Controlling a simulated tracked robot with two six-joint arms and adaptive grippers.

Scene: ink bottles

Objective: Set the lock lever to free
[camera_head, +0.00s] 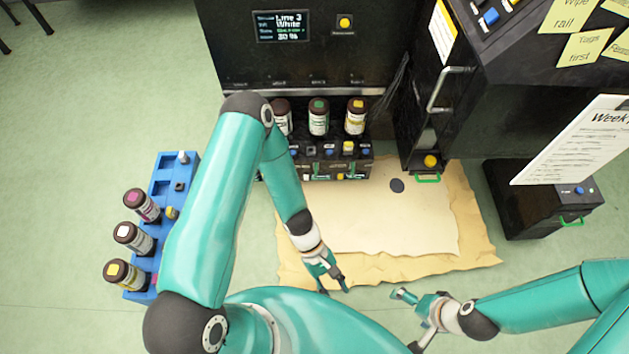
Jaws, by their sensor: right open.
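No lever in view is labelled legibly as the lock lever. A green handle (427,179) sits at the foot of the tall black cabinet, below a yellow knob (430,161). Another green handle (572,222) is on the small black box at the right. Small green parts (316,169) show on the front of the black bottle station. My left gripper (334,288) is open and empty over the near edge of the tan mat. My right gripper (407,319) is open and empty, right of it and nearer me. Neither touches a handle.
Several dark bottles (318,118) stand in the black station (330,158), partly hidden by my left arm. A blue rack (163,168) with several bottles is at the left. A display (281,26) is at the back.

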